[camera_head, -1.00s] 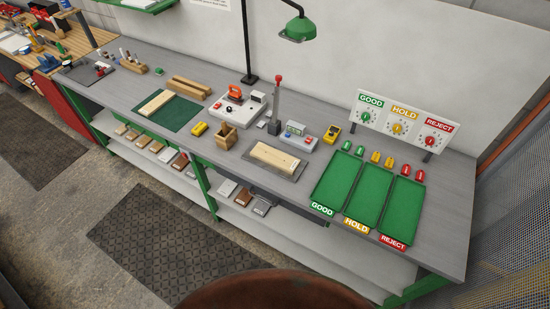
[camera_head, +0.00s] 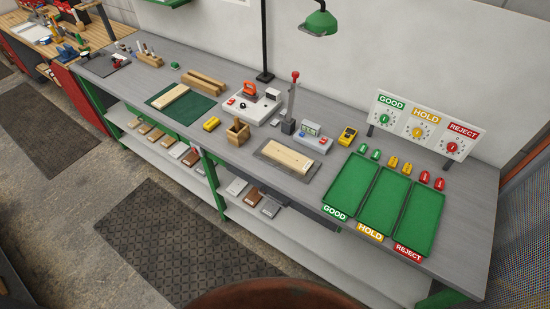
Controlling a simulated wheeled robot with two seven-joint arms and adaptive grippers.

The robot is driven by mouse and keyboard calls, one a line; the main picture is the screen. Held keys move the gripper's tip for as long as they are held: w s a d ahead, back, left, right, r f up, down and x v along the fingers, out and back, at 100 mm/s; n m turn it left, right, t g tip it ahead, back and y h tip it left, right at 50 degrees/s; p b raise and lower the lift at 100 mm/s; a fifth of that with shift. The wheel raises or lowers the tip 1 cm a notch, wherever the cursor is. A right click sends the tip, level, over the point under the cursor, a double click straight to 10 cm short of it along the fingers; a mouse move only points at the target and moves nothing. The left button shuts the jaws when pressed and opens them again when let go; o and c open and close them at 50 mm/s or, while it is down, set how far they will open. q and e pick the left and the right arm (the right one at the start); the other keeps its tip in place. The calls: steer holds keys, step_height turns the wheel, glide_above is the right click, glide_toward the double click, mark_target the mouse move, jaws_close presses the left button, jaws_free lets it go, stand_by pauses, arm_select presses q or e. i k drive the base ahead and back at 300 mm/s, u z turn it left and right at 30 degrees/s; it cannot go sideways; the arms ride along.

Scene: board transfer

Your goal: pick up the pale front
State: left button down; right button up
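Neither of my grippers is in view. Several small flat pieces lie on the shelf under the workbench. A pale one (camera_head: 236,187) lies mid-shelf, left of a brown one (camera_head: 253,195) and a grey one (camera_head: 270,208). A further row of tan (camera_head: 145,128), brown and pale pieces (camera_head: 192,159) lies to the left. On the bench top, one pale wooden board (camera_head: 287,158) lies on a grey plate and another (camera_head: 170,95) on a green mat (camera_head: 198,102). I cannot tell which piece is the pale front.
Three green trays (camera_head: 413,220) marked GOOD, HOLD and REJECT stand at the bench's right, below a dial panel (camera_head: 424,122). A lever post (camera_head: 290,105) and a lamp (camera_head: 320,22) rise above the bench. Open floor with dark mats (camera_head: 160,240) lies in front.

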mark_target(297, 163)
steer(key=u, duration=1.45)
steer(key=i, duration=1.85)
steer(key=z, duration=2.7)
